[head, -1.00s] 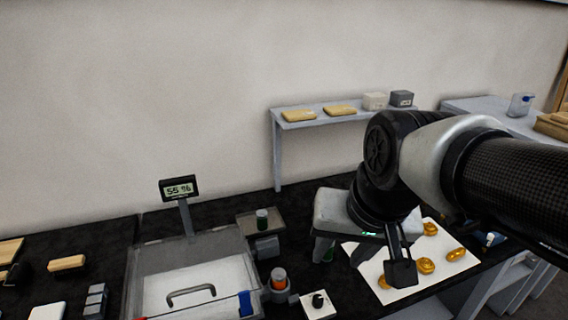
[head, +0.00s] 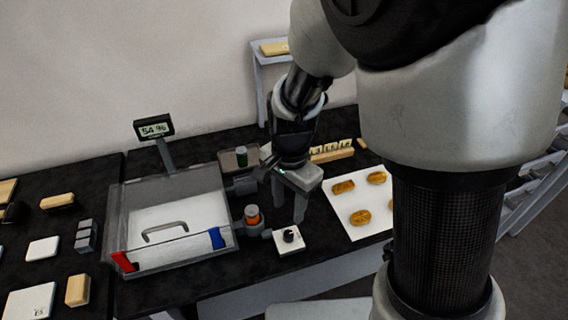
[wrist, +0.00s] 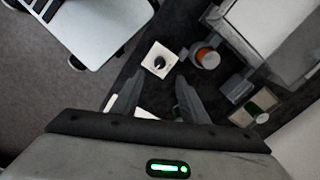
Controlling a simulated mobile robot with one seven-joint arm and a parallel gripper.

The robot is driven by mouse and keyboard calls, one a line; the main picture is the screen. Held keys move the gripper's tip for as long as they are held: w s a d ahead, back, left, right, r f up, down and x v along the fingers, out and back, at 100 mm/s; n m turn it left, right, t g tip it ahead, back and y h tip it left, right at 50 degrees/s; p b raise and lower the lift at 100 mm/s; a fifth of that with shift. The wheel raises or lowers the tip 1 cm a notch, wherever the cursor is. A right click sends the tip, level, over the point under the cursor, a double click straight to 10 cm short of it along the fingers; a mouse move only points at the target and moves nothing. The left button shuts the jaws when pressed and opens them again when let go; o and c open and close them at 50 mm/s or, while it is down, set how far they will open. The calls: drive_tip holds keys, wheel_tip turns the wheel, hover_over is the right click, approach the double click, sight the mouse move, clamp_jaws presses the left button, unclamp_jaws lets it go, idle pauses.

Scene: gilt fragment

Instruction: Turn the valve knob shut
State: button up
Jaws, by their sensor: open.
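The black knob (head: 289,236) sits on a small square white plate at the front edge of the black table, right of the clear box. I take it for the valve knob. It also shows in the wrist view (wrist: 160,63), ahead of the fingertips. My gripper (head: 289,207) is open and points down just behind and above the plate. In the wrist view my gripper (wrist: 156,93) has its two fingers spread apart with nothing between them, and the knob is clear of both. The knob's exact pointer angle is too small to tell.
A green canister (head: 241,157) stands behind. A display (head: 154,128) seems to read 54 %. Gold pieces lie on a white sheet (head: 345,215) to the right.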

sight(288, 234)
wheel_tip(288, 234, down, 11)
drive_tip(key=shift+f+b, duration=0.1)
drive_tip(key=shift+b, duration=0.8)
clamp_jaws()
